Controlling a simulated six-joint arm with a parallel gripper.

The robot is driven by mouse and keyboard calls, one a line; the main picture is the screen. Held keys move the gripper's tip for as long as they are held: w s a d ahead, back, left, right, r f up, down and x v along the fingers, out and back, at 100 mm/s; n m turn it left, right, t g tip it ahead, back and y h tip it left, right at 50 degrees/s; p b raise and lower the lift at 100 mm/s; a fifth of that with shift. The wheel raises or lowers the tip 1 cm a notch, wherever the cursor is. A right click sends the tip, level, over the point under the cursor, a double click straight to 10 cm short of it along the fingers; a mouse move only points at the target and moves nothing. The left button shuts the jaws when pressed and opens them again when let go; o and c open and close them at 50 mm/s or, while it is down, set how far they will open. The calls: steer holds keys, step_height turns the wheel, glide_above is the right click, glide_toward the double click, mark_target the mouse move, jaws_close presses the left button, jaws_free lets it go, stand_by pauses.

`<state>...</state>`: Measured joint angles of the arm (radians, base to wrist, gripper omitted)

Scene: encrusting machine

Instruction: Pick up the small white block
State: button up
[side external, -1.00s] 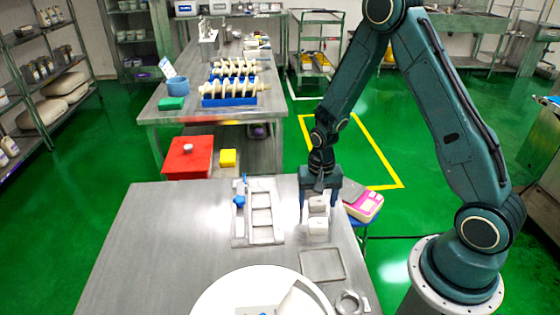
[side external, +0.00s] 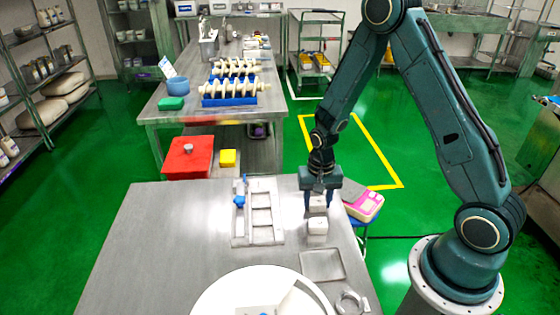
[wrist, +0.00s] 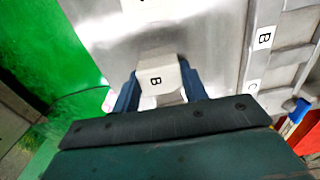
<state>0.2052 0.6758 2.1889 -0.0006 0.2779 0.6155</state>
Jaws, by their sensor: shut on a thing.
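A small white block marked B (wrist: 157,78) sits between the two blue fingers of my gripper (wrist: 158,88) in the wrist view. In the side view my gripper (side external: 319,202) points down, shut on this block (side external: 317,204) near the table's far right part. Whether the block is clear of the table cannot be told. A second white block (side external: 317,228) stands on the table just nearer the camera, apart from my fingers. Its edge, with a letter cut off, shows at the top of the wrist view (wrist: 140,6).
A light tray with slots (side external: 239,232) lies left of the blocks; letters B and C show on it. A shallow square tray (side external: 322,280), a metal ring (side external: 352,302) and a round white surface (side external: 215,300) are nearer. A pink-and-white device (side external: 366,205) is right. The table's left is clear.

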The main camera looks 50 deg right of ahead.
steer(key=shift+r, duration=0.2)
step_height(320, 180, up, 20)
steer(key=shift+f, duration=0.15)
stand_by(0.6)
steer(key=shift+f, duration=0.15)
stand_by(0.5)
steer(key=n, duration=0.9)
glide_toward(317, 201)
steer(key=w+a+f, duration=0.2)
steer(key=w+a, duration=0.2)
steer(key=a, duration=0.3)
steer(key=shift+w+a+f, duration=0.15)
steer(key=shift+w+f, duration=0.15)
steer(key=shift+f, duration=0.2)
steer(key=shift+r, duration=0.15)
